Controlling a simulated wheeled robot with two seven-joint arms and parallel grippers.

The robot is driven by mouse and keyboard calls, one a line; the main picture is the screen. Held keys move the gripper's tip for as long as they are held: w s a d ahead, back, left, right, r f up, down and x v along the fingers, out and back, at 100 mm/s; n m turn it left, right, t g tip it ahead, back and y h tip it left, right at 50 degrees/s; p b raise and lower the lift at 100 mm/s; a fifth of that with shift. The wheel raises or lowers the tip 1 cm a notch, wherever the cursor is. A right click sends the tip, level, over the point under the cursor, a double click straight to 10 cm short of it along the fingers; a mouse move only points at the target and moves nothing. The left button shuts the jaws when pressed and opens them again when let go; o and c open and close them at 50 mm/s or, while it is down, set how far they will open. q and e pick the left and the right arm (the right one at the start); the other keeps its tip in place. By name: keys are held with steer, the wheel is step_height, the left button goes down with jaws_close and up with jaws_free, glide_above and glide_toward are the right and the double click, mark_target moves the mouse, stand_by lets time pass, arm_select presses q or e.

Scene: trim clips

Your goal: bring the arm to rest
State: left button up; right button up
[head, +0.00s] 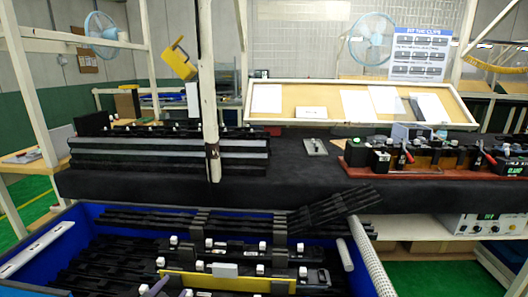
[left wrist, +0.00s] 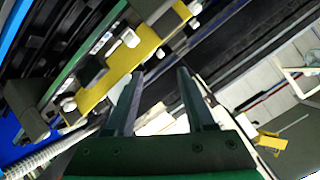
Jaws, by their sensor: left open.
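My left gripper (left wrist: 160,73) is open in the left wrist view, with two dark fingers spread ahead of a green palm and nothing between them. A yellow strip (left wrist: 117,82) with white clips lies beyond and left of the fingers. In the head view, greyish-purple tips at the bottom edge, just left of the yellow strip (head: 228,284), look like this gripper; most of it is cut off. The strip lies among black trim parts with white clips (head: 265,246) in a blue bin (head: 88,212). My right gripper is not in view.
Behind the bin is a black-covered table (head: 270,180) with stacked black trims (head: 165,150) at left and a red-based clamp fixture (head: 420,172) at right. A white post (head: 208,95) rises at the table. A perforated white tube (head: 370,255) runs along the bin's right side.

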arm_select(q)
steer(key=s+a+f+n+g, duration=0.1)
steer(key=s+f+n+g, duration=0.4)
steer(key=s+f+g, duration=0.7)
steer(key=s+f+t+p, duration=0.15)
steer(key=s+f, duration=0.25)
steer(key=f, duration=0.6)
steer(key=s+f+p, duration=0.2)
steer(key=s+f, duration=0.1)
steer(key=f, duration=0.6)
steer(key=s+a+f+g+p, duration=0.1)
steer(key=s+a+f+p, duration=0.1)
steer(key=s+f, duration=1.2)
steer(key=s+a, duration=0.1)
steer(key=s, duration=0.2)
steer(key=shift+s, duration=0.35)
steer(key=shift+a, duration=0.1)
